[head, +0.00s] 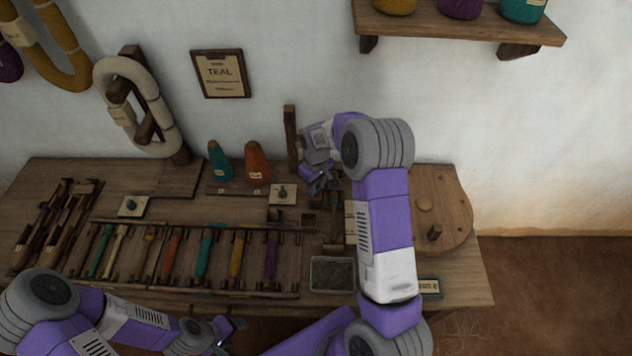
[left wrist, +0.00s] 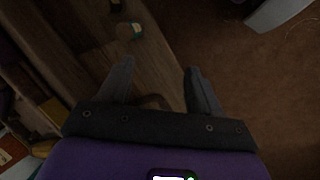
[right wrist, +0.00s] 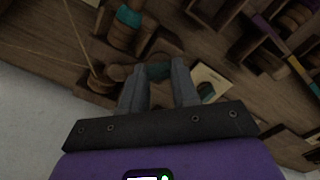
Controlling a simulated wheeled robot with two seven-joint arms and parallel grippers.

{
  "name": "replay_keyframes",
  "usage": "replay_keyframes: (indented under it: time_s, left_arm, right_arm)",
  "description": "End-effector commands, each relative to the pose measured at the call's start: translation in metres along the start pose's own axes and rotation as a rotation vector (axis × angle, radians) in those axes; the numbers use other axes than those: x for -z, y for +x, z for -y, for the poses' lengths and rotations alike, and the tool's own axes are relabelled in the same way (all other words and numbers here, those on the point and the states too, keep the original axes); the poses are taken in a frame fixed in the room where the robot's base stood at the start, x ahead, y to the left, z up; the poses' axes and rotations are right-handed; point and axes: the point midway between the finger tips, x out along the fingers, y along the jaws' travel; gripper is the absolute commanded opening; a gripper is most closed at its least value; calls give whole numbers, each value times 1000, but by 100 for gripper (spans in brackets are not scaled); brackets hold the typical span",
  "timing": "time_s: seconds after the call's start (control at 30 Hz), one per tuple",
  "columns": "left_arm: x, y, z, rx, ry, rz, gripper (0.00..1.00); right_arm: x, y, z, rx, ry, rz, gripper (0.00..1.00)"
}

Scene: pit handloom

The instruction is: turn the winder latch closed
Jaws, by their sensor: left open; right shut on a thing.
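The winder (head: 333,228) is a dark wooden device on the bench, right of the tray and partly hidden by my right arm. In the right wrist view it shows a teal-wound part (right wrist: 128,18). My right gripper (head: 318,185) is beside the dark upright post, with its fingers low over the winder. In the right wrist view its fingers close on a small dark teal piece (right wrist: 157,72), which looks like the winder latch; the fingers hide most of it. My left gripper (head: 230,335) is open and empty at the bench's front edge; its parted fingers show in the left wrist view (left wrist: 160,85).
A wooden tray (head: 190,292) of several coloured pirns lies left of the winder. Teal and orange cones (head: 257,162) stand behind it. A cream card with a dark knob (head: 282,194) lies close to my right gripper. A round wooden board (head: 452,205) is at right.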

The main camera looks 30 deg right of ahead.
Motion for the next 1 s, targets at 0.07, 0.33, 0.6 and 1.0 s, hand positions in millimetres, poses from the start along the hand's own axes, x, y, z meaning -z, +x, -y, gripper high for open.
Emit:
replay_keyframes:
  time_s: [0.07, 0.33, 0.6, 1.0]
  left_arm:
    - [0, -5, -2, 0, 0, 0, 64]
    - [-1, -15, -6, 0, 0, 0, 64]
    - [-1, -24, -9, 0, 0, 0, 64]
    - [-1, -31, -12, 0, 0, 0, 64]
  right_arm:
    - [0, -2, 1, 0, 71, 0, 0]
    - [0, -2, 1, 0, 326, 0, 0]
    - [0, -2, 1, -1, 547, 0, 0]
    - [0, 0, 0, 0, 731, -1, 0]
